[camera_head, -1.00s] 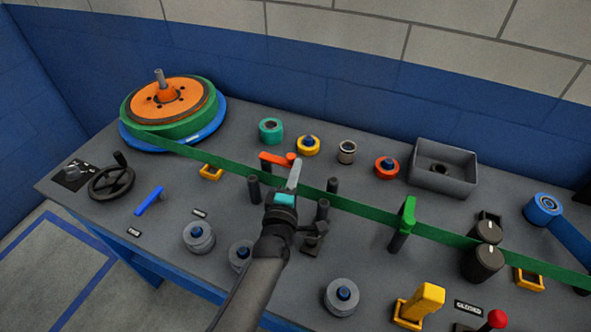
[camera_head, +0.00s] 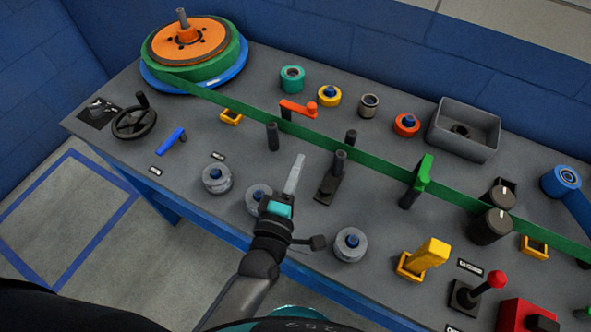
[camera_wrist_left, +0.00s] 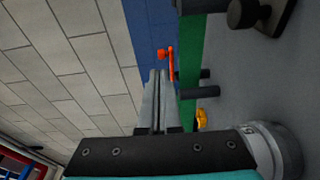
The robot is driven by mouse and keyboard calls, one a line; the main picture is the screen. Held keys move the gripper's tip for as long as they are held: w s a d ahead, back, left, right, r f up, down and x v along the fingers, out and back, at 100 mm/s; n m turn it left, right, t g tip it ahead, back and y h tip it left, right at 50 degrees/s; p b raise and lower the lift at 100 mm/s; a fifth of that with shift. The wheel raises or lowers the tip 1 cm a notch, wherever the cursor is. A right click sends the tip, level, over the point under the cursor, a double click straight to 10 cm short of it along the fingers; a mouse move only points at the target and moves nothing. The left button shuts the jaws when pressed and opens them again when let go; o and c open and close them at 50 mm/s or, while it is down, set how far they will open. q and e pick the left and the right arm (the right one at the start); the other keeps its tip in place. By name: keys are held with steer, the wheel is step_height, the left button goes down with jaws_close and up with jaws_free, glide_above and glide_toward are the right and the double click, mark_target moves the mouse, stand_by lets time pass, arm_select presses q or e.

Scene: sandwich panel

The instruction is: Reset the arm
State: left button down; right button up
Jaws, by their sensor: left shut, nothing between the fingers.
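My left gripper (camera_head: 296,172) is shut and empty. In the head view it stands over the front middle of the grey panel table (camera_head: 215,137), on the near side of the green band (camera_head: 330,143). Its closed fingers also show in the left wrist view (camera_wrist_left: 158,95), pointing toward the band and an orange lever (camera_wrist_left: 166,53). The lever also shows in the head view (camera_head: 298,109). My left arm comes up from the bottom edge and hides part of the table's front. My right gripper is in neither view.
A green roll with an orange disc (camera_head: 190,40) stands at the back left. Dark posts (camera_head: 272,136), a black handwheel (camera_head: 135,122), a grey open box (camera_head: 465,130), a yellow lever (camera_head: 428,258) and a red-knobbed lever (camera_head: 497,279) are around. Blue-topped grey knobs (camera_head: 350,244) line the front.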

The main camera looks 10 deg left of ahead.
arm_select(q)
steer(key=shift+s+a, duration=0.15)
steer(key=shift+s, duration=0.55)
